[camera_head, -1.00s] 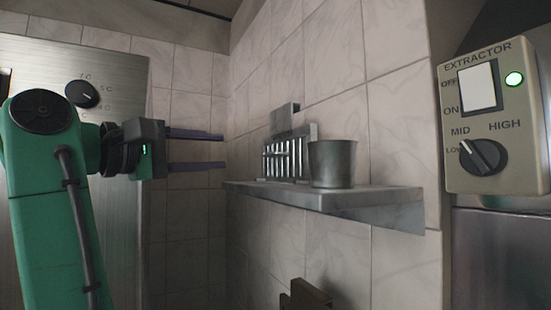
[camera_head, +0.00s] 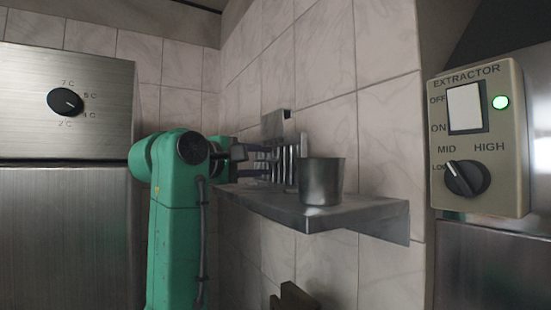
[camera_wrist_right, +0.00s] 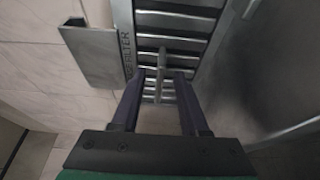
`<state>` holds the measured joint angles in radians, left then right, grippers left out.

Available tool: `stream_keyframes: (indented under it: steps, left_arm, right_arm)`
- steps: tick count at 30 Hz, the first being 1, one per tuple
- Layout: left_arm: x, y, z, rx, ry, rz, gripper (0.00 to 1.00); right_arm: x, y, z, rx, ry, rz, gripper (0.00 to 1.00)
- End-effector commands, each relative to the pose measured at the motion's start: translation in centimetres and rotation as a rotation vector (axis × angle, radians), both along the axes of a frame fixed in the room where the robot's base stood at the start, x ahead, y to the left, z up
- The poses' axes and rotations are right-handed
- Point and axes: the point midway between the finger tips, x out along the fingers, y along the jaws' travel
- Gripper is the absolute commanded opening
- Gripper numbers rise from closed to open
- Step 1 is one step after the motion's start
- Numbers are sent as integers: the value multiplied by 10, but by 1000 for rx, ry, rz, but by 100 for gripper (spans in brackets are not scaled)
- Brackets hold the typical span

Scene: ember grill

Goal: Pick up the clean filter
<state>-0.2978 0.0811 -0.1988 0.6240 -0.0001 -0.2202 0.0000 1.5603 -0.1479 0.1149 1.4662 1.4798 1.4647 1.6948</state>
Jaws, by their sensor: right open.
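The filter is a metal panel with slats (camera_head: 289,158), standing upright on the wall shelf (camera_head: 340,215) behind a metal cup (camera_head: 321,180). In the right wrist view the filter (camera_wrist_right: 172,20) fills the upper middle, with the word FILTER along its left edge. A thin bar (camera_wrist_right: 161,66) stands out from it. My right gripper (camera_head: 262,163) is open and reaches in from the left at the filter. In the wrist view its fingers (camera_wrist_right: 157,85) lie either side of the bar; contact cannot be told. My left gripper is not in view.
A flat metal plate (camera_wrist_right: 90,55) juts out beside the filter in the wrist view. The cup stands close to the filter on the shelf. The extractor panel (camera_head: 478,140) is at the right, and a dark brown block (camera_head: 294,297) shows below the shelf.

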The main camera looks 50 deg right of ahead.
Motion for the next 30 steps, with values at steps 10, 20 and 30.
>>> stream_keyframes:
  steps: [10,20,30]
  left_arm:
    - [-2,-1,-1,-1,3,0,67]
    - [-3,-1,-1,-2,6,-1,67]
    - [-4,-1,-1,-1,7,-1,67]
  right_arm:
    - [0,0,-1,1,0,0,0]
    - [0,1,-1,2,1,0,0]
    - [0,1,-1,2,1,0,0]
